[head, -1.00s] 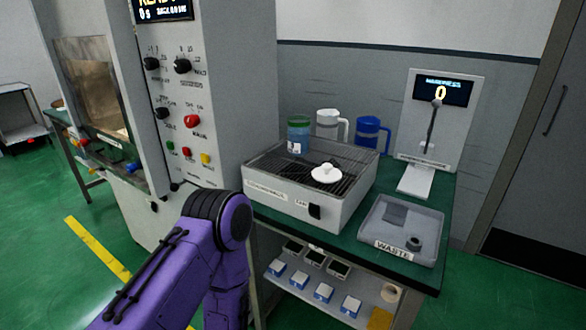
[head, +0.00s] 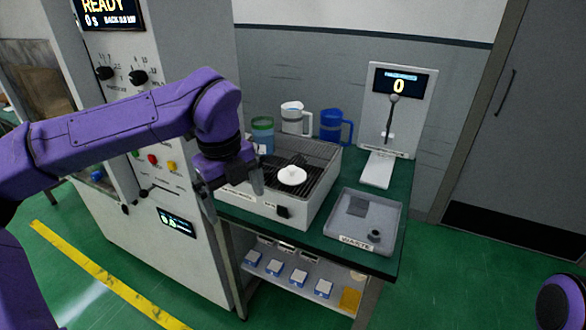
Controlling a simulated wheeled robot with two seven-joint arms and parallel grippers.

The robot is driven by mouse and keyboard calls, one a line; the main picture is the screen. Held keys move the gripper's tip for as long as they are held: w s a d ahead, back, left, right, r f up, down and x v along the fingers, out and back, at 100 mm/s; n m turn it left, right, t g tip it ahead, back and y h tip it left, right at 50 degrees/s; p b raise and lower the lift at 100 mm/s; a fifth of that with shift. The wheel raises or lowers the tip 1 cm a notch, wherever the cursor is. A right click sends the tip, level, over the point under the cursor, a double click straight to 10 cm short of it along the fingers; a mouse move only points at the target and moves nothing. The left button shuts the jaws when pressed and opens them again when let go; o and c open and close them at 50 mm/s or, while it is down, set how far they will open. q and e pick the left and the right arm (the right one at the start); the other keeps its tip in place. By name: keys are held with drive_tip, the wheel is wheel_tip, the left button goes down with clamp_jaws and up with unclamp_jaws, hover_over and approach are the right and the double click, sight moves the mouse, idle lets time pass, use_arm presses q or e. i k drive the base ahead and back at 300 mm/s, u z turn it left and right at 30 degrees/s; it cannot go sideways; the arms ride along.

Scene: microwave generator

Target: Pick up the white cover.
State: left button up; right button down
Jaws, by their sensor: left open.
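The white cover (head: 292,175) is a small round lid with a knob on top. It lies on the dark wire grid of the white box-shaped rack (head: 312,210) on the green table. My left gripper (head: 232,190) points down at the left side of the rack, to the left of the cover and apart from it. It is open, and no object shows between its fingers. Part of the rack's left side is hidden behind it. My right gripper is out of view; only a purple part of my right arm shows at the lower right.
A green-lidded jar (head: 262,133), a white jug (head: 296,118) and a blue jug (head: 335,126) stand behind the rack. A grey waste tray (head: 340,228) is to its right, with a display stand (head: 396,110) behind. The control cabinet (head: 190,60) rises close on the left.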

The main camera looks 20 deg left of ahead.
sight(292, 175)
drive_tip(key=i, duration=0.9)
